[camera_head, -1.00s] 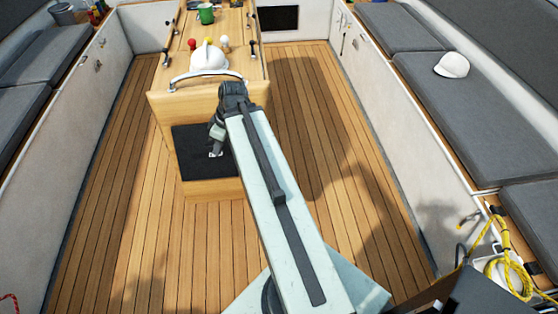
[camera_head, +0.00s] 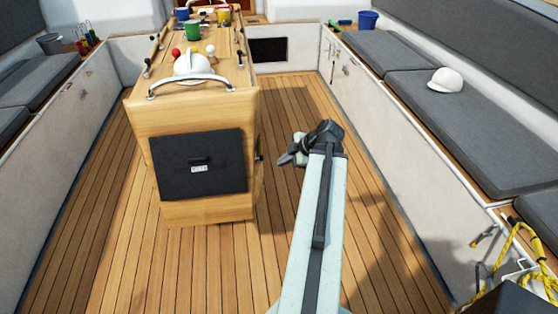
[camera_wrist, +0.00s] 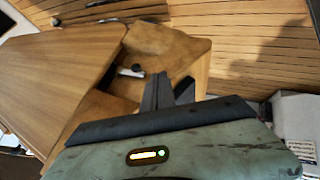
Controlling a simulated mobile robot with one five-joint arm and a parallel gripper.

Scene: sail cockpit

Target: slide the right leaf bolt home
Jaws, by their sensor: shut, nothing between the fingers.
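My gripper (camera_head: 286,160) is right of the wooden table (camera_head: 165,117), above the deck and apart from the table in the picture. In the wrist view my gripper's dark fingers (camera_wrist: 166,92) are together and hold nothing. A small dark fitting (camera_head: 258,156) sticks out of the table's right side, low near the front corner. It looks like the right leaf bolt, but it is too small to tell how far it is slid. In the wrist view a dark and pale fitting (camera_wrist: 131,71) sits on the wood just left of the fingertips; it may be the same bolt.
A black panel (camera_head: 185,178) with a small label covers the table's front end. A white helmet-like dome (camera_head: 190,66), a handrail (camera_head: 188,79) and cups stand on the table. Cushioned benches flank the cockpit. Bare deck (camera_head: 375,215) lies to the right.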

